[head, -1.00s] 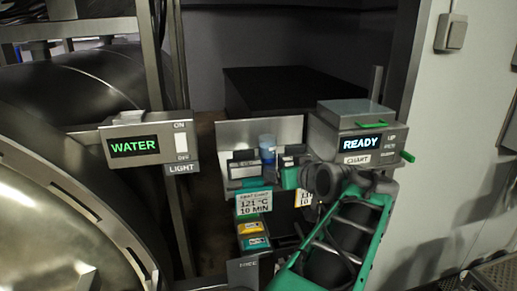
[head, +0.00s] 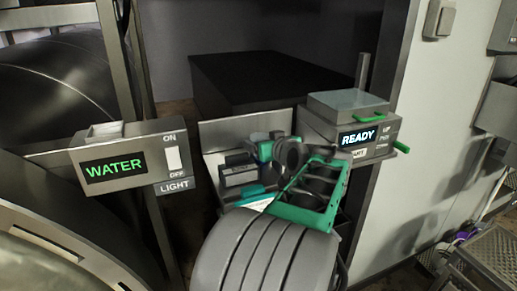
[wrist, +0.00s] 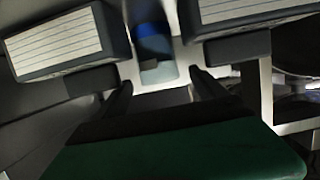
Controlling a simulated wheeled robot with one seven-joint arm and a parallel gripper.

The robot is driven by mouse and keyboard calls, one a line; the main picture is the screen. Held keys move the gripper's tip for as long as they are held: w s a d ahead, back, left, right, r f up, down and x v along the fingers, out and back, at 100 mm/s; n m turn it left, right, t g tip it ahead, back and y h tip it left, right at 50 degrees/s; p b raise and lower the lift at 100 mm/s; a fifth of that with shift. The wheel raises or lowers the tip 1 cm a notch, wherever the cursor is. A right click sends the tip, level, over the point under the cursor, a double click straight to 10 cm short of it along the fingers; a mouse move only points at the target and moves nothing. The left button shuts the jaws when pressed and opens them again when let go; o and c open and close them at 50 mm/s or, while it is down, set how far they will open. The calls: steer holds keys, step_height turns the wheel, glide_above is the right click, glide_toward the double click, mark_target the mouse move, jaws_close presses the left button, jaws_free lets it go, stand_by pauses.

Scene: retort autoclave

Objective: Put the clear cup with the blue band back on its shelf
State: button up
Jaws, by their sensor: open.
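The clear cup with the blue band (wrist: 156,42) shows at the top middle of the wrist view, between two dark blocks with lined labels. It appears to be on the pale shelf (wrist: 128,74). My gripper (wrist: 162,90) is open, its two dark fingers spread below the cup in the picture, with nothing clearly held between them. In the head view my gripper (head: 272,152) is in front of the metal shelf (head: 216,134) and covers most of the cup. Whether the fingers touch the cup cannot be told.
A dark labelled block (head: 238,172) sits on the shelf left of my gripper. The READY box (head: 350,130) with green handles is close on the right. The WATER box (head: 125,160) is at left. A dark slab (head: 265,85) lies behind.

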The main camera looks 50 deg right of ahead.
mark_target(256, 138)
steer(key=p+x, duration=0.1)
steer(key=x, duration=0.3)
steer(key=shift+w+d+f, duration=0.1)
steer(key=shift+w+f, duration=0.05)
steer(key=shift+c, duration=0.3)
steer(key=c, duration=1.5)
jaws_close()
